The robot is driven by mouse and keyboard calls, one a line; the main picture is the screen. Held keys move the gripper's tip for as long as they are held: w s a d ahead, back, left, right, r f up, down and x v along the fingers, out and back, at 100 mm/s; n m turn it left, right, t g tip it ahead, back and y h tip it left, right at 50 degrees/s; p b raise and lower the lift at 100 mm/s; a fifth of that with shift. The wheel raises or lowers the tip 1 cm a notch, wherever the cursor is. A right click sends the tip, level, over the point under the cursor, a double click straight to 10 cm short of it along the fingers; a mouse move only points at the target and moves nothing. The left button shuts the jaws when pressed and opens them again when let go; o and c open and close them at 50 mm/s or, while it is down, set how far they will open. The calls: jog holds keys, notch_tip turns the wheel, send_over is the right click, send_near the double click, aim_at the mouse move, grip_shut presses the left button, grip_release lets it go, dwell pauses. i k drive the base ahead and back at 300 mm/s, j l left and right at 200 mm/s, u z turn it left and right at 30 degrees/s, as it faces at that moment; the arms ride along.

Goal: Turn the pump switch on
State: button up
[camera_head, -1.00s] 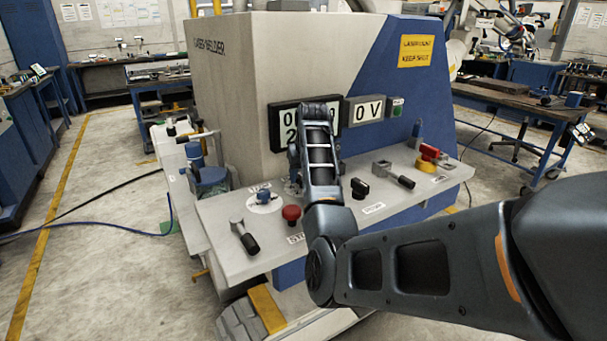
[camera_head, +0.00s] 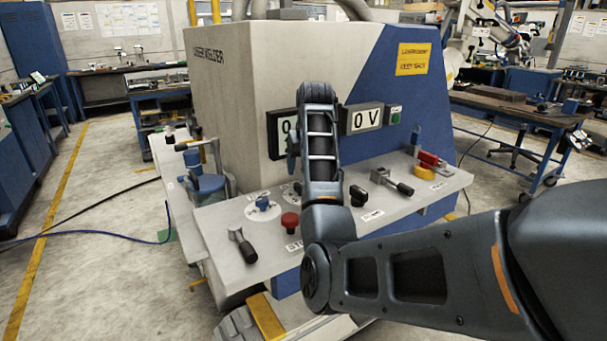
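The sloped, light grey control panel (camera_head: 215,228) of the laser welder carries several controls, and their small labels are too blurred to read surely. I cannot tell which control is the pump switch. A blue knob on a white round plate (camera_head: 262,205) is at the left, with a red button (camera_head: 290,220) beside it. A black knob (camera_head: 359,194) is right of my arm. My gripper (camera_head: 293,150) is mostly hidden behind my wrist, in front of the display and above the panel's rear. Its fingers cannot be made out, and it appears apart from the front controls.
A black-handled lever (camera_head: 242,244) is at the panel's left front, another (camera_head: 393,182) at the right, and a red handle with a yellow part (camera_head: 429,161) farther right. A display (camera_head: 361,117) and small green button box (camera_head: 394,115) stand behind. A blue clamp-like device (camera_head: 203,180) is left.

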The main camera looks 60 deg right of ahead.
aim_at(359, 196)
jog(key=k, duration=1)
